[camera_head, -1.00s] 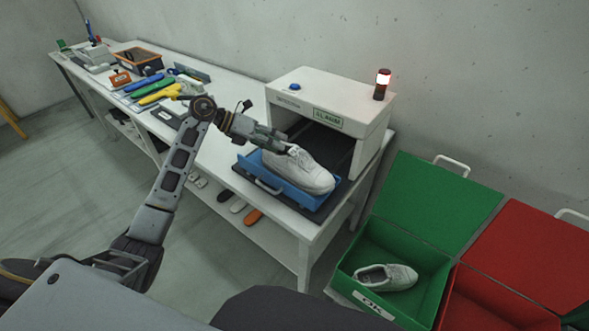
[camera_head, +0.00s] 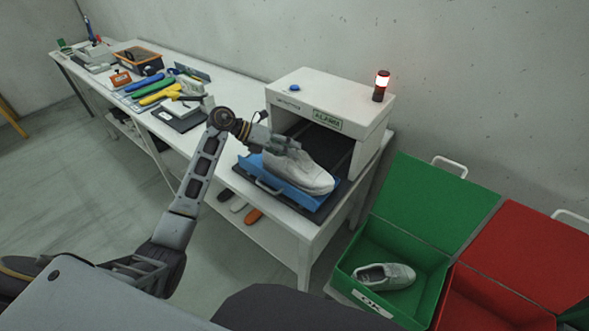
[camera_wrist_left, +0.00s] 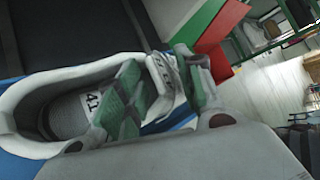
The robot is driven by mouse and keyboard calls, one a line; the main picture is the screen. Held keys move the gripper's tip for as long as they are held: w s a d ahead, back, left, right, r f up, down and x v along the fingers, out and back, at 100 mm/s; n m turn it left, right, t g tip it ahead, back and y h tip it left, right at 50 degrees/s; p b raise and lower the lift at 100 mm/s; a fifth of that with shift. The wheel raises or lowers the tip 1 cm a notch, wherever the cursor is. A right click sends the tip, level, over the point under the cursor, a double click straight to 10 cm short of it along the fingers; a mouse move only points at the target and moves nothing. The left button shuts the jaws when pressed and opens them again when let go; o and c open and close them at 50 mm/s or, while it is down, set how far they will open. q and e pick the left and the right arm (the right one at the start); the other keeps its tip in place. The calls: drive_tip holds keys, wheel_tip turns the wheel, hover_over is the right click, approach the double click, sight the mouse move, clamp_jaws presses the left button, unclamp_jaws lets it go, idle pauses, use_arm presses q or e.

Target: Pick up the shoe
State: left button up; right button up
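A white shoe (camera_head: 308,175) lies in a blue tray (camera_head: 270,184) at the mouth of the scanner. My left gripper (camera_head: 292,146) is at the top of the shoe, over its opening. In the left wrist view, the green-padded fingers of this gripper (camera_wrist_left: 160,88) stand apart on either side of the shoe's tongue (camera_wrist_left: 166,72). One finger is inside the opening and the other is beyond the tongue. The insole (camera_wrist_left: 75,115) shows "41". Whether the pads touch the tongue is unclear. My right gripper is not in view.
The white scanner (camera_head: 325,98) stands behind the tray, with a lit red lamp (camera_head: 381,85). A green box (camera_head: 350,262) labelled OK holds another shoe (camera_head: 384,275). A red box (camera_head: 480,300) stands beside it. Tools and containers cover the table's far left.

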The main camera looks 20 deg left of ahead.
use_arm(q)
drive_tip(key=shift+c, duration=0.4)
clamp_jaws()
